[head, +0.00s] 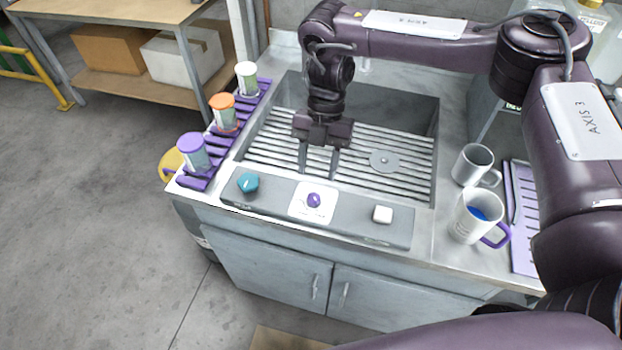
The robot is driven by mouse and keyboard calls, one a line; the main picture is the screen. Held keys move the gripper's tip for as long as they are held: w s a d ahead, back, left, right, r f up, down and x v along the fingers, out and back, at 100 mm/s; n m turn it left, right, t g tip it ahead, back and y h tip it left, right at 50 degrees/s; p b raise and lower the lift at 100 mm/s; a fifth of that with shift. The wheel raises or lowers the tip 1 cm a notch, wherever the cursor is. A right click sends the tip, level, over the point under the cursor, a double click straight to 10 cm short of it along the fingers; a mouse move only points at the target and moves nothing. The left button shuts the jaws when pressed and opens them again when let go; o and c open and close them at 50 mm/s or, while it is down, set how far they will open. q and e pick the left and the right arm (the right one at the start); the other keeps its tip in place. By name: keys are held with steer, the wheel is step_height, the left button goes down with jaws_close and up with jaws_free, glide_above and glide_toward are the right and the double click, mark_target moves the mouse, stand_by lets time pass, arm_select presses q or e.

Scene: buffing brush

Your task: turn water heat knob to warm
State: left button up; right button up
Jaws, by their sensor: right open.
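A grey control panel (275,207) runs along the front edge of the sink counter. The labels are too small to read, so I cannot tell which knob sets the water heat. My right gripper (318,174) is open and empty, pointing down over the sink slats just behind the purple knob, apart from it. My left gripper is not in view.
The slatted sink (270,145) has a round drain (384,161). Several lidded jars stand on a purple rack at the left, including an orange-lidded jar (224,112). A grey mug (473,165) and a white mug (474,215) stand at the right beside a purple tray (525,240).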

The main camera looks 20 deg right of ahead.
mark_target(314, 196)
steer(key=x, duration=0.4)
steer(key=shift+s, duration=0.45)
steer(key=shift+a+f, duration=0.2)
steer(key=shift+f, duration=0.75)
steer(key=shift+s, duration=0.1)
steer(key=c, duration=1)
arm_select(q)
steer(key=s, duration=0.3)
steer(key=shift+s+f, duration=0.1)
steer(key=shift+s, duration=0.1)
